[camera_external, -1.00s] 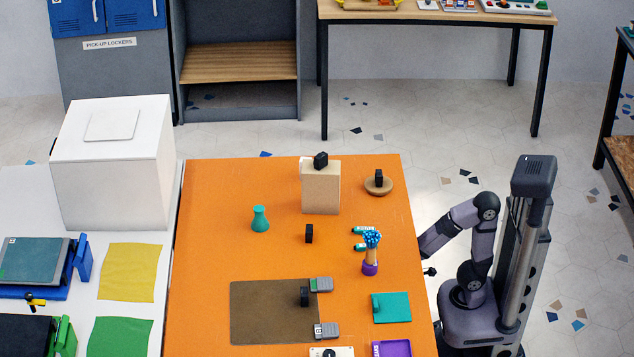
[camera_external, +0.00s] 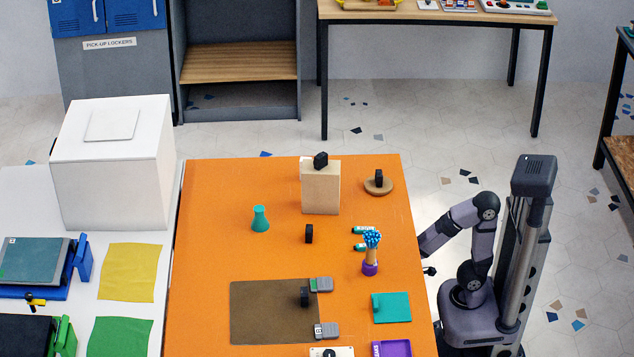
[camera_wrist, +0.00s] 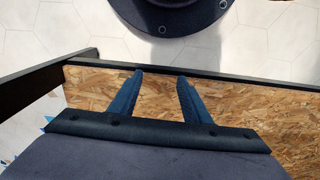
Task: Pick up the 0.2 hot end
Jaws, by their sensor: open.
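Several small black upright pieces could be hot ends; no size marking is readable, so I cannot tell which is the 0.2 one. One black piece (camera_external: 321,160) is on top of a tan box, one (camera_external: 379,178) on a round wooden disc, one (camera_external: 309,233) on the bare orange table, and one (camera_external: 304,296) on a brown mat. My gripper (camera_external: 430,271) hangs beside the table's right edge, apart from all of them. In the wrist view my gripper (camera_wrist: 161,77) has its two blue fingers apart with nothing between them.
The orange table (camera_external: 210,270) holds a tan box (camera_external: 320,190), a teal flask (camera_external: 260,219), a brush holder (camera_external: 370,268), a brown mat (camera_external: 260,315) and a teal square (camera_external: 395,308). A chipboard shelf (camera_wrist: 240,105) lies below my gripper. The table's middle left is clear.

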